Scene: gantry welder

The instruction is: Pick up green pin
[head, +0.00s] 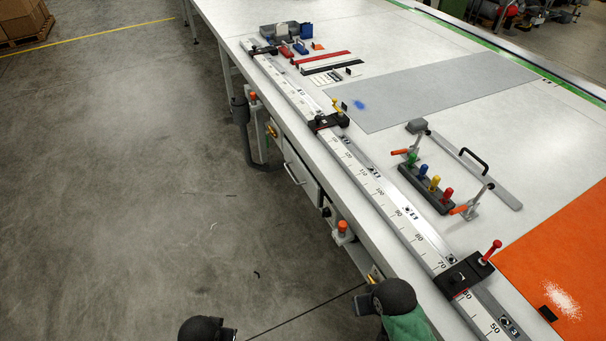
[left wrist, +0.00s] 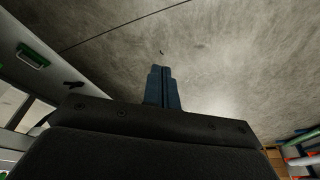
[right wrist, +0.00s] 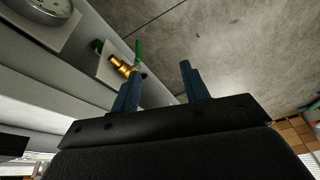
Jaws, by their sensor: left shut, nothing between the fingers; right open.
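The green pin (head: 411,159) stands upright in a dark pin holder (head: 445,211) on the white table. It is at the far end of a row, with a blue, a yellow and a red pin beside it. My left gripper (left wrist: 161,70) is shut and empty, over the grey floor in the left wrist view. My right gripper (right wrist: 158,72) is open, with nothing between its fingers in the right wrist view. Neither gripper's fingers show in the head view, and the green pin shows in neither wrist view.
A long scale rail (head: 373,184) with black stops runs along the table's near edge. Orange-handled toggle clamps (head: 468,208) flank the pin holder. A bar with a black handle (head: 478,168) lies behind. A brass-coloured fitting (right wrist: 120,65) is left of my right gripper.

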